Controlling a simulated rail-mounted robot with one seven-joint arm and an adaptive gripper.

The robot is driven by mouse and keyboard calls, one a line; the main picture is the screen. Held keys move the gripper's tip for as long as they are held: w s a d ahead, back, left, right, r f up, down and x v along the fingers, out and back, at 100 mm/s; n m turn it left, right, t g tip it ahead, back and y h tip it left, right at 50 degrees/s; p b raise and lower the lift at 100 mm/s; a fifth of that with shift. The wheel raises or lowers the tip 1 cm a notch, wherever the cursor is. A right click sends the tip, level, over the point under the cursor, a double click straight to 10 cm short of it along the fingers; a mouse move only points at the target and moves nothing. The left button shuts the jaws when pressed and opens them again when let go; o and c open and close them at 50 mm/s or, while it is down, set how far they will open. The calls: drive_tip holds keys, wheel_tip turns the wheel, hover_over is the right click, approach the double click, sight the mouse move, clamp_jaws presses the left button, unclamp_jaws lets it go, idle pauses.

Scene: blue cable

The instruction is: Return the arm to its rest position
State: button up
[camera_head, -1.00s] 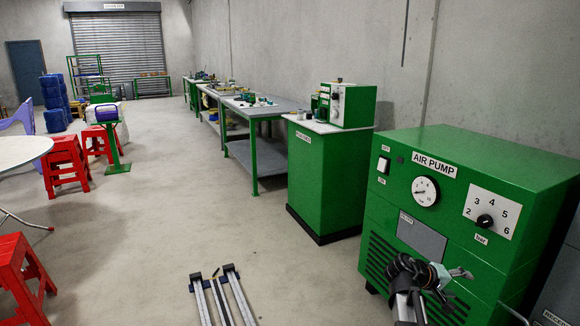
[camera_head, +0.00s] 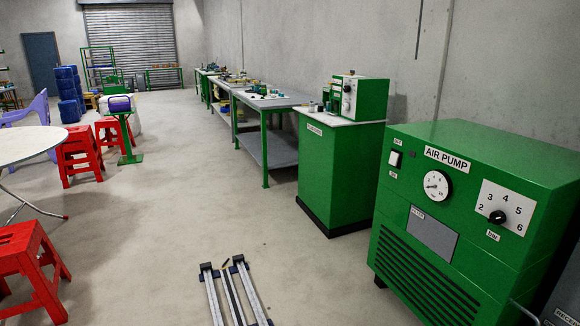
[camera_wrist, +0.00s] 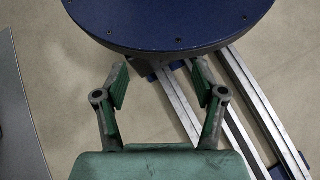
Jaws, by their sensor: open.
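My gripper (camera_wrist: 160,85) shows in the wrist view with its two green-padded fingers spread apart and nothing between them. The fingers point toward a dark blue round part at the top of that view, which I take to be mine. Below it are the floor and metal rails (camera_wrist: 255,95). In the head view my arm and gripper are out of sight. No blue cable shows in either view.
A green air pump cabinet (camera_head: 462,215) stands at the right. Beyond it are a green cabinet (camera_head: 335,170) and long workbenches (camera_head: 270,100). Red stools (camera_head: 30,270) and a round white table (camera_head: 25,145) stand at the left. The middle floor is clear around the rails (camera_head: 230,290).

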drive_tip(key=s+a+f+g, duration=0.2)
drive_tip(key=s+a, duration=0.1)
drive_tip(key=s, duration=0.7)
drive_tip(key=w+r+t+p, duration=0.2)
drive_tip(key=r+p, duration=0.6)
drive_tip(key=p, duration=0.6)
drive_tip(key=w+r+n+t+p, duration=0.1)
drive_tip(key=w+r+t+p, duration=0.1)
drive_tip(key=r+p, duration=0.5)
drive_tip(key=t+p, duration=0.1)
drive_tip(key=p, duration=0.5)
drive_tip(key=shift+w+r+t+p, duration=0.2)
drive_tip(key=shift+r+t+p, duration=0.1)
drive_tip(key=shift+r+p, duration=0.05)
drive_tip(key=shift+d, duration=0.1)
